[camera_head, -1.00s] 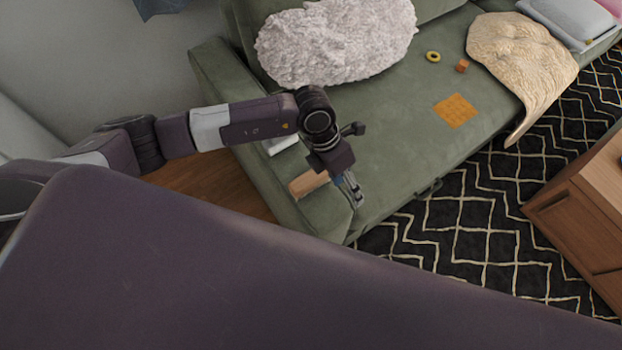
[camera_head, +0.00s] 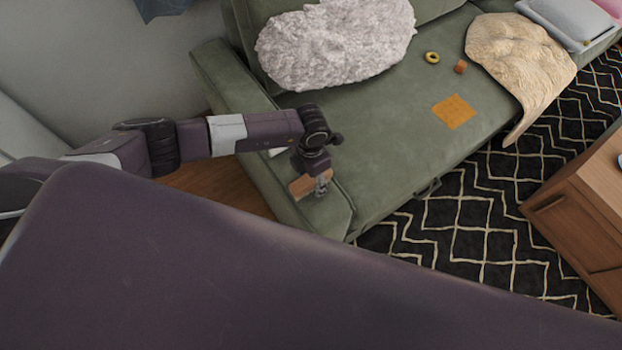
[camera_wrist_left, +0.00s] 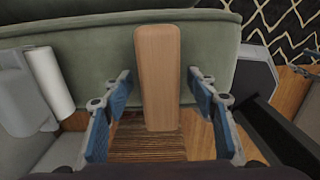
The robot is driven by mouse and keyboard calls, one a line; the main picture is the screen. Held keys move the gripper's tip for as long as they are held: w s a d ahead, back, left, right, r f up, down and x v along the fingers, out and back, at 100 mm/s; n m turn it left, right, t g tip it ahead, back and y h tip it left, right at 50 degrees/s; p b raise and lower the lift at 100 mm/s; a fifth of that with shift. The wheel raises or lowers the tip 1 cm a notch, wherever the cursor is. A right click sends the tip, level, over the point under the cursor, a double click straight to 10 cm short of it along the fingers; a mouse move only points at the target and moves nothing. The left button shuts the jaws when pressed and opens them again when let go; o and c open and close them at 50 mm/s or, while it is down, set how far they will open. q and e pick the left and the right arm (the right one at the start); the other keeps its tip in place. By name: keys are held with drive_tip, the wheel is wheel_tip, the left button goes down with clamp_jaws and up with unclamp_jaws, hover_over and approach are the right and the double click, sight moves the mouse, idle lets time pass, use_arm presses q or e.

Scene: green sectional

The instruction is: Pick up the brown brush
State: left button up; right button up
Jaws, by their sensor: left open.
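The brown brush (camera_wrist_left: 158,70) lies on the green sofa's armrest. In the left wrist view its smooth wooden back points up the picture, and its darker bristle-like part (camera_wrist_left: 148,142) shows below. In the head view the brush (camera_head: 302,187) is partly hidden by my left gripper (camera_head: 322,186). In the left wrist view my left gripper (camera_wrist_left: 160,115) is open, with one blue-padded finger on each side of the brush and gaps between fingers and wood.
The sofa seat (camera_head: 385,130) holds a fluffy pillow (camera_head: 335,45), an orange square (camera_head: 454,111), a yellow ring (camera_head: 432,57), a small orange block (camera_head: 460,66) and a beige blanket (camera_head: 515,65). A wooden cabinet (camera_head: 575,215) stands at right.

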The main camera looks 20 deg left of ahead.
use_arm(q)
drive_tip(key=shift+f, duration=0.15)
drive_tip(key=c, duration=1.3)
wheel_tip(320, 180, up, 20)
drive_tip(key=b, duration=0.2)
drive_tip(key=shift+b, duration=0.3)
drive_tip(key=o, duration=0.6)
drive_tip(key=c, duration=0.4)
